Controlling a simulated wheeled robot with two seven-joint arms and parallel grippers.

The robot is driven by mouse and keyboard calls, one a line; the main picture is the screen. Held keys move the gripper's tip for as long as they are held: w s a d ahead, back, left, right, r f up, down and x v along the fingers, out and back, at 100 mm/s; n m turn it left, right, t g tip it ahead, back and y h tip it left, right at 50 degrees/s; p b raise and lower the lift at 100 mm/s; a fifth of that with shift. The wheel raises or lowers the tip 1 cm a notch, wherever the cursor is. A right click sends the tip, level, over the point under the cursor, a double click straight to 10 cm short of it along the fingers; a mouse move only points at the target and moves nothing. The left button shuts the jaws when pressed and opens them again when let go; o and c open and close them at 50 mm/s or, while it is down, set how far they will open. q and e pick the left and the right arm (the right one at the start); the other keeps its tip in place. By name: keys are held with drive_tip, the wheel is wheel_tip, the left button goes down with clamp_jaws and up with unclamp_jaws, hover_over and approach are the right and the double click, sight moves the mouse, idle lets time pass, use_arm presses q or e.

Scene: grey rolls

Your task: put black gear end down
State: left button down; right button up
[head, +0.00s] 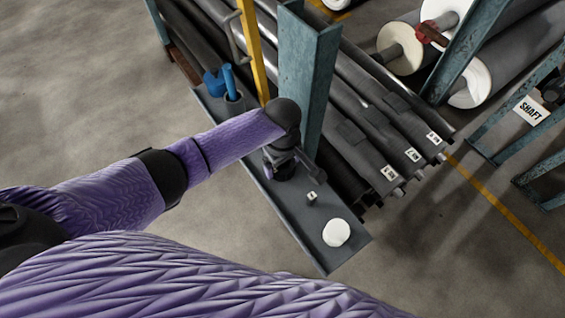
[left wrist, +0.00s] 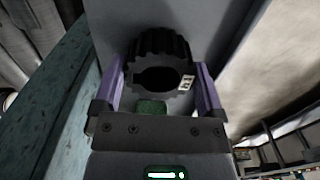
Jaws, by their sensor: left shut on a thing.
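The black gear end (left wrist: 150,46) is a toothed dark ring with a hole through it. In the left wrist view it sits between the two purple fingers of my left gripper (left wrist: 160,76), which is shut on it. A small pale tag with dark marks shows at its right side. In the head view my left gripper (head: 284,168) points down over the middle of a narrow grey shelf (head: 318,238). The gear is mostly hidden there by the gripper. I cannot tell whether it touches the shelf. My right gripper is not in view.
A small tagged block (head: 312,197) and a white round roll (head: 336,232) are on the shelf's near end. A teal post (head: 306,80) stands close beside my gripper, with long grey rolls (head: 375,130) behind.

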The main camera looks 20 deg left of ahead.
use_arm(q)
unclamp_jaws()
wheel_tip(320, 180, up, 12)
drive_tip(key=p, duration=0.6)
drive_tip(key=shift+r, duration=0.1)
